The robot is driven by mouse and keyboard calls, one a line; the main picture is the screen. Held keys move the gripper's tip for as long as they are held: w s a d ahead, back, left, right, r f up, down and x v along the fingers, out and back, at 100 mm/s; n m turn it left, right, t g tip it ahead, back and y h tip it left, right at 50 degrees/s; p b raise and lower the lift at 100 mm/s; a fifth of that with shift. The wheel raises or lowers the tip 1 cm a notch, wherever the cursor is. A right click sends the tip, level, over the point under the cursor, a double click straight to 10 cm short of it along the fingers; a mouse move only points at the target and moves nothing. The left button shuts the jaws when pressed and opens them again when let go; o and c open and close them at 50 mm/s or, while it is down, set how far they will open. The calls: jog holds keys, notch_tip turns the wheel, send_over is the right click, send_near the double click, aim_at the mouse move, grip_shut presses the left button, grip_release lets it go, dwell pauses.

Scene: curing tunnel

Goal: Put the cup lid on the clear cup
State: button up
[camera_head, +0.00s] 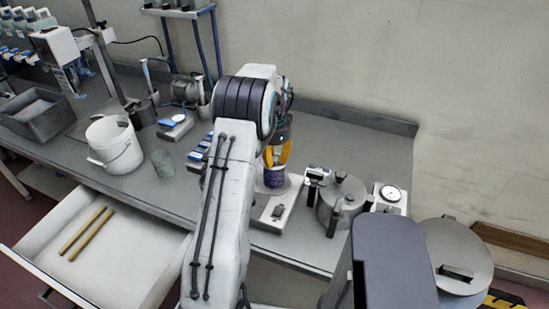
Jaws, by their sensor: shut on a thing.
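A clear, greyish-green cup (162,163) stands upright on the bench, left of my arm and right of a white bucket. My gripper (276,158) has orange fingers and points down over the bench, right of my arm. It is shut on a small purple container-like thing (275,177), whose upper part is between or just below the fingers. I cannot make out a cup lid for certain; the fingers and arm hide part of that area. The clear cup is well to the left of my gripper.
The white bucket (114,145) stands left of the cup. An open drawer (60,232) holds two wooden sticks. A flat white device (268,225), a metal pot (341,203) and a dial gauge (390,196) are near my gripper. Small blue-topped items (199,155) lie between cup and arm.

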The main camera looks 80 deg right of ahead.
dwell(0.3)
jog(key=o, duration=1.4)
jog(key=shift+r, duration=0.15)
jog(key=shift+r+p, duration=1.9)
jog(key=shift+r, duration=0.4)
jog(key=shift+r+p, duration=0.3)
jog(key=shift+r, duration=0.75)
